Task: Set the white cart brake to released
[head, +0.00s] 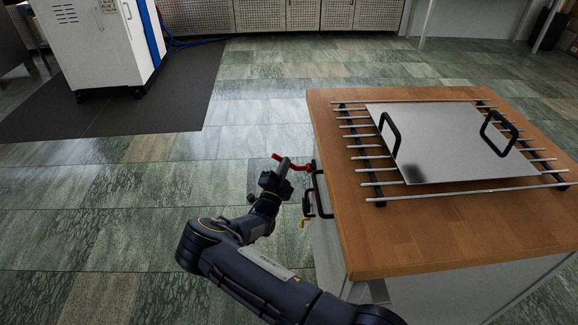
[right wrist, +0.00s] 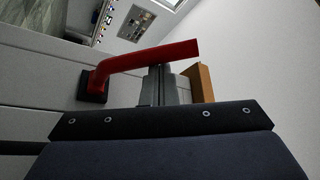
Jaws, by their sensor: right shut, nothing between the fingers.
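The white cart (head: 327,250) with a brown wooden top stands at the right in the head view. A red lever (head: 303,167) sticks out from its left side, just below the top. In the right wrist view the red lever (right wrist: 150,56) bends out from a black mount (right wrist: 93,86) and crosses the picture. My right gripper (head: 283,164) is shut and empty beside the lever's outer part. In the wrist view its fingertips (right wrist: 160,75) are right at the lever; I cannot tell whether they touch. My left gripper is not in view.
A black handle (head: 320,195) and a small yellow part (head: 305,222) are on the same cart side. A rod rack (head: 375,183) bearing a metal plate (head: 440,135) lies on the top. A white cabinet (head: 100,45) stands on a dark mat (head: 190,90). The tiled floor at left is clear.

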